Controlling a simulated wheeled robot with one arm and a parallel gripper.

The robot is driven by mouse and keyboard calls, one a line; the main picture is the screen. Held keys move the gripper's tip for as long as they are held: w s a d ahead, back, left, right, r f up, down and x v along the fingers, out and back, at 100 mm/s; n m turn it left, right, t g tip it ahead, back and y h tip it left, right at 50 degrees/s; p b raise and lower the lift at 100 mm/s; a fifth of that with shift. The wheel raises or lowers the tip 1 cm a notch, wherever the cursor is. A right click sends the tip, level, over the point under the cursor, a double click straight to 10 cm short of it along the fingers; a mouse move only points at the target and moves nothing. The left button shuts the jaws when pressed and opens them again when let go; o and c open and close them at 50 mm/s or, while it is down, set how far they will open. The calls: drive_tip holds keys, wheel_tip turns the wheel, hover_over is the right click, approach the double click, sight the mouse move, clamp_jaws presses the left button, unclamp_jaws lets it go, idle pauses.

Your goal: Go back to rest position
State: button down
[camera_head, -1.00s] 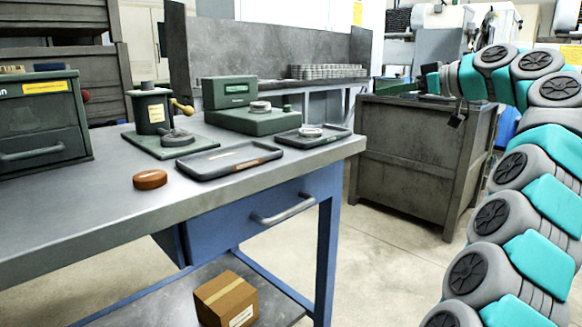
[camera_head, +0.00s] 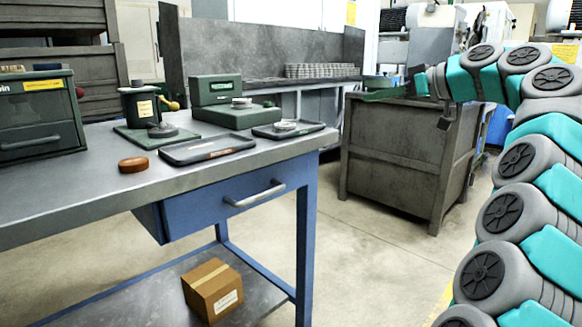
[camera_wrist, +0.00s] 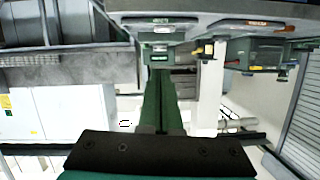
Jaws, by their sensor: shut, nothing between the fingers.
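My arm rises at the right of the head view and bends over to the left, above a grey bin. My gripper is at its far end, small and dark there. In the wrist view my gripper (camera_wrist: 161,100) shows as a narrow dark green bar beyond a dark plate. Its fingers are together with nothing between them. It is apart from the workbench (camera_head: 75,200), which stands to the left in the head view and appears upside down at the top of the wrist view.
The bench holds a brown ring (camera_head: 133,164), dark trays (camera_head: 208,150), a green fixture (camera_head: 146,108) and a green gauge (camera_head: 235,115). A cardboard box (camera_head: 212,290) sits on its lower shelf. The grey bin (camera_head: 395,150) stands behind my arm. Floor (camera_head: 375,265) between bench and arm is clear.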

drive_tip(key=s+a+f+m+g+h, duration=0.15)
drive_tip(key=s+a+f+g, duration=0.25)
drive_tip(key=s+a+f, duration=0.7)
drive_tip(key=s+a+f+m+g+h, duration=0.2)
drive_tip(key=s+a+f+g+h, duration=0.15)
drive_tip(key=s+f, duration=0.5)
drive_tip(key=s+d+f+m+g+h, duration=0.1)
drive_tip(key=s+d+f+h, duration=0.1)
drive_tip(key=s+f, duration=0.5)
drive_tip(key=s+d+f+m+g+h, duration=0.1)
drive_tip(key=s+d+f, duration=0.4)
drive_tip(key=s, duration=0.7)
drive_tip(key=s+d+f+m+g+h, duration=0.2)
drive_tip(key=s+d+f+m+h, duration=0.1)
drive_tip(key=s+f, duration=0.6)
drive_tip(key=shift+s+d+f+p, duration=0.3)
drive_tip(key=shift+s+f+p, duration=0.1)
drive_tip(key=shift+f, duration=0.15)
idle(2.7)
